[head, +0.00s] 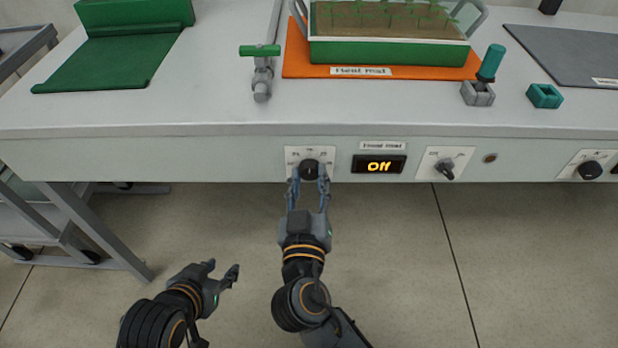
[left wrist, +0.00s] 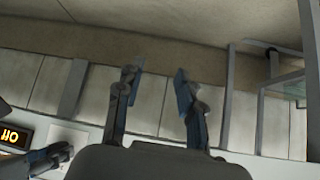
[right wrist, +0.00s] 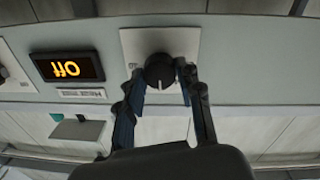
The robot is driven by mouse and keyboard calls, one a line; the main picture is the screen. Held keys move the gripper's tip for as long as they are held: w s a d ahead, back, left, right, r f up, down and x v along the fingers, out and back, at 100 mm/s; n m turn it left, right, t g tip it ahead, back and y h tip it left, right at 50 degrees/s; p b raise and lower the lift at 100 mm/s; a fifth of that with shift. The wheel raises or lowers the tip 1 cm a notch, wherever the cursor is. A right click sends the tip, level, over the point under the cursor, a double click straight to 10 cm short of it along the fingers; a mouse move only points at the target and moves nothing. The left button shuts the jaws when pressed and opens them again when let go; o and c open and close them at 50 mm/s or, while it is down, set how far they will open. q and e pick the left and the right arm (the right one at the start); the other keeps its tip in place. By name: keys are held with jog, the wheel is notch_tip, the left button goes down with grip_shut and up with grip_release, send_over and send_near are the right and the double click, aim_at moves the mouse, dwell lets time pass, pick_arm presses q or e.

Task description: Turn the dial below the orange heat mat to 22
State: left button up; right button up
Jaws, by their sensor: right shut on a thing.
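The orange heat mat (head: 290,66) lies on the bench top under a planted tray, with a "Heat mat" label on its front. Below it, on the bench's front panel, the black round dial (head: 309,168) sits on a white plate, left of a display (head: 379,165) reading "Off". My right gripper (head: 308,184) is shut on the dial, one finger on each side. The right wrist view shows the dial (right wrist: 160,71) between the fingertips, with a white pointer mark. The plate's small numbers are partly unreadable. My left gripper (head: 225,269) is open and empty, low in front of the bench.
Right of the display are a switch plate with a lever (head: 444,169) and another dial (head: 590,170). A green-handled valve (head: 262,70) and a teal-handled tool in a grey holder (head: 478,94) stand on the bench. A grey rack stands at left. The floor before the bench is clear.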

jog(key=n+p, duration=0.2)
jog(key=n, duration=0.3)
jog(key=shift+n, duration=0.3)
jog(key=n+p, duration=0.1)
jog(key=n, duration=0.2)
jog(key=shift+r+n+p, duration=0.1)
jog(key=shift+n+p, duration=0.25)
jog(key=shift+n, duration=0.05)
pick_arm(q)
jog(key=s+a+g+y, duration=0.1)
jog(key=s+a+g, duration=0.3)
jog(key=s, duration=0.5)
pick_arm(e)
jog(key=shift+n, duration=0.5)
jog(key=n+p, duration=0.2)
jog(key=n, duration=0.1)
jog(key=n+y+p, duration=0.1)
jog(key=n+p, duration=0.1)
jog(key=n, duration=0.2)
jog(key=shift+d+t, duration=0.1)
jog(key=shift+t, duration=0.2)
pick_arm(q)
notch_tip(320, 180, down, 17)
jog(key=d+g, duration=0.1)
jog(key=shift+w+d+r+g, duration=0.15)
jog(key=shift+w+d+g, duration=0.1)
jog(key=shift+w+g, duration=0.15)
pick_arm(e)
jog(key=shift+n, duration=0.5)
